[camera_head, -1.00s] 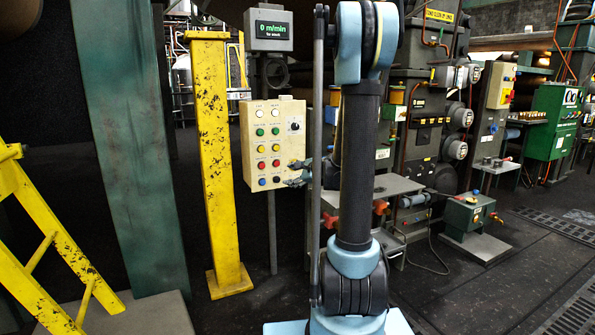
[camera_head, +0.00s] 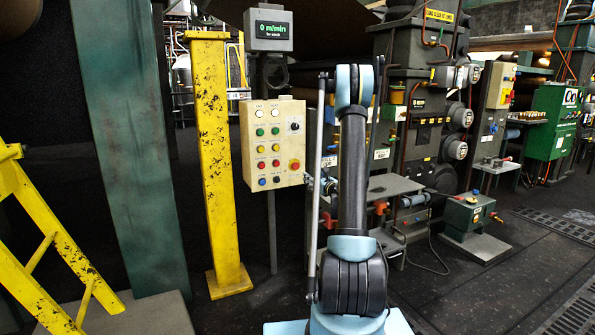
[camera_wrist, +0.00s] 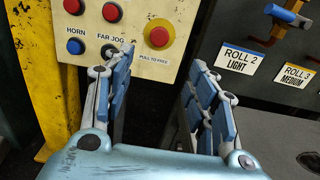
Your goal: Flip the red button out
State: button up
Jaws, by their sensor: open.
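In the wrist view the red button (camera_wrist: 159,36) sits on a yellow disc above a "PULL TO FREE" label. My gripper (camera_wrist: 161,62) is open, with nothing between its blue-padded fingers. Its fingertips lie just below the button in the wrist view, apart from it as far as I can tell. In the head view my gripper (camera_head: 325,185) is small, right of the panel and partly hidden by my arm.
Other buttons sit left of the red one, including a blue HORN button (camera_wrist: 76,46) and a red button (camera_wrist: 112,12). A dark cabinet with a blue-handled lever (camera_wrist: 286,14) stands right of the panel. A yellow post (camera_head: 214,160) stands left of it.

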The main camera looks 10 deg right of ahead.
aim_at(296, 166)
jog(key=x, duration=1.7)
jog(key=shift+w+f, duration=0.1)
